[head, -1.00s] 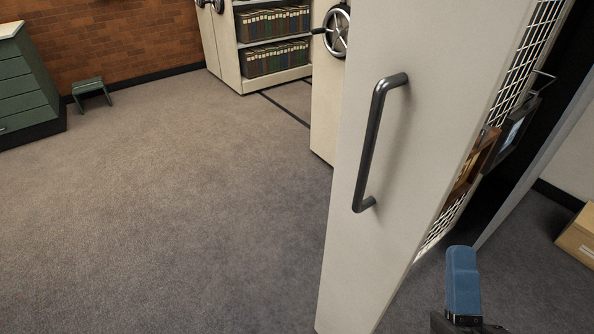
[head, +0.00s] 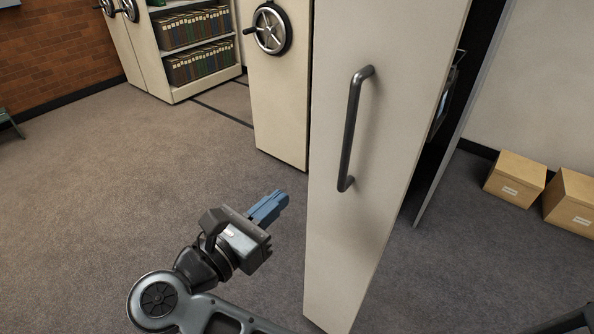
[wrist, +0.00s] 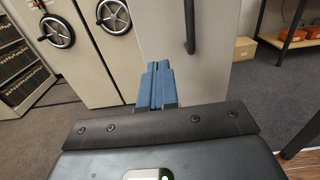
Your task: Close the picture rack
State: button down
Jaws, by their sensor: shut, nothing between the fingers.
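The picture rack (head: 392,130) is a tall cream panel with a dark vertical bar handle (head: 351,130) on its front face. It stands pulled out, with a sliver of a hung frame showing on its right side in the head view. In the wrist view, the rack front (wrist: 215,60) and the lower part of its handle (wrist: 190,28) are ahead. My gripper (head: 281,197) has blue fingers and is shut and empty. It is left of the rack front and lower than the handle, apart from the handle. The blue fingers also show in the wrist view (wrist: 157,70).
A cream cabinet with a handwheel (head: 270,30) stands left of the rack. Cardboard boxes (head: 515,178) sit on the floor at right. The carpet at left (head: 110,180) is clear.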

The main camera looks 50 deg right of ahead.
jog(key=p, duration=0.4)
send_near(330, 155)
jog(key=d, duration=0.5)
jog(key=shift+w+d+r, duration=0.1)
jog(key=shift+d+r, duration=0.1)
jog(key=shift+d+f, duration=0.15)
jog(key=shift+d, duration=0.7)
